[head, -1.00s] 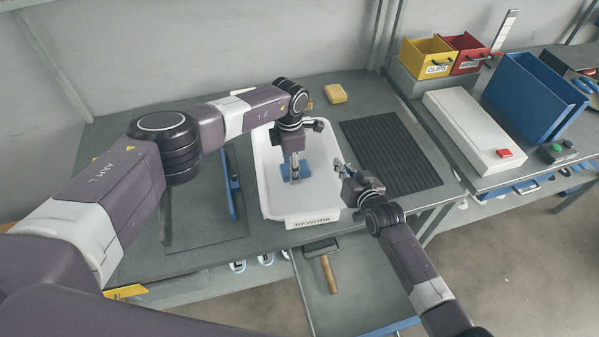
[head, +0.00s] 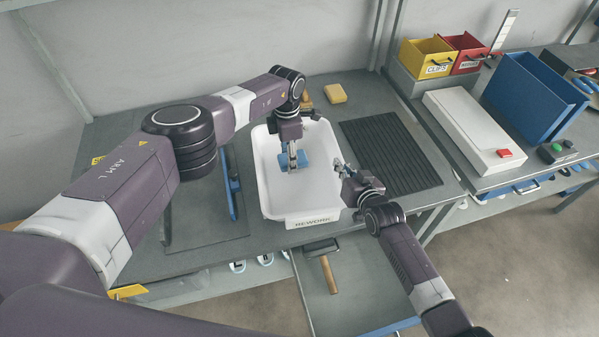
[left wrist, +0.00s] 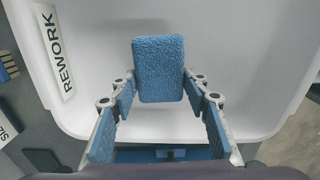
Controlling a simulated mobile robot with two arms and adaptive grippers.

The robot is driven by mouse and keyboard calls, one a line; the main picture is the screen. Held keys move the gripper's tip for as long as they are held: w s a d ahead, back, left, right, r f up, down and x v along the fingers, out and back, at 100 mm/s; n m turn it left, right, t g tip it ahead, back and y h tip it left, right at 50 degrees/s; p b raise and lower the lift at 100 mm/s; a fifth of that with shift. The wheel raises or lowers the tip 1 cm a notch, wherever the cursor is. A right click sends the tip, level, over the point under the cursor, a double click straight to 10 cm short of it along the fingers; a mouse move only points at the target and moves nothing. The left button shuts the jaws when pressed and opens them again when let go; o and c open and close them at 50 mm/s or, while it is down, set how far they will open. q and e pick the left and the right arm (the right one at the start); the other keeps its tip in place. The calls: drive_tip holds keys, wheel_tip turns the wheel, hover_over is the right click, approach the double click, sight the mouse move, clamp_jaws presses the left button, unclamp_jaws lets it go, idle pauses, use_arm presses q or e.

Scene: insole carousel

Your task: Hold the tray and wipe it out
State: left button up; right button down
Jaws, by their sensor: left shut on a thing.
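The white tray (head: 277,205) with a REWORK label stands on the grey bench; its white inside also fills much of the left wrist view (left wrist: 245,60). My left gripper (head: 292,163) points down inside the tray. It is shut on a blue sponge (left wrist: 158,68), held between its fingertips. The sponge shows in the head view (head: 303,158) over the tray's middle; whether it touches the floor is hard to tell. My right gripper (head: 341,168) is at the tray's right rim; whether its fingers are closed on the rim cannot be made out.
A black ribbed mat (head: 390,155) lies right of the tray. A yellow block (head: 336,94) lies behind it. A dark panel with a blue bar (head: 231,190) is at left. An open drawer below holds a wooden-handled tool (head: 328,274). Bins (head: 430,58) stand on the right bench.

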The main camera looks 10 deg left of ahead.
use_arm(q)
drive_tip(key=shift+r, duration=2.6)
use_arm(e)
drive_tip(key=c, duration=2.6)
unclamp_jaws()
drive_tip(key=o, duration=0.5)
drive_tip(key=v, duration=1.2)
use_arm(q)
drive_tip(key=shift+s+f, duration=0.1)
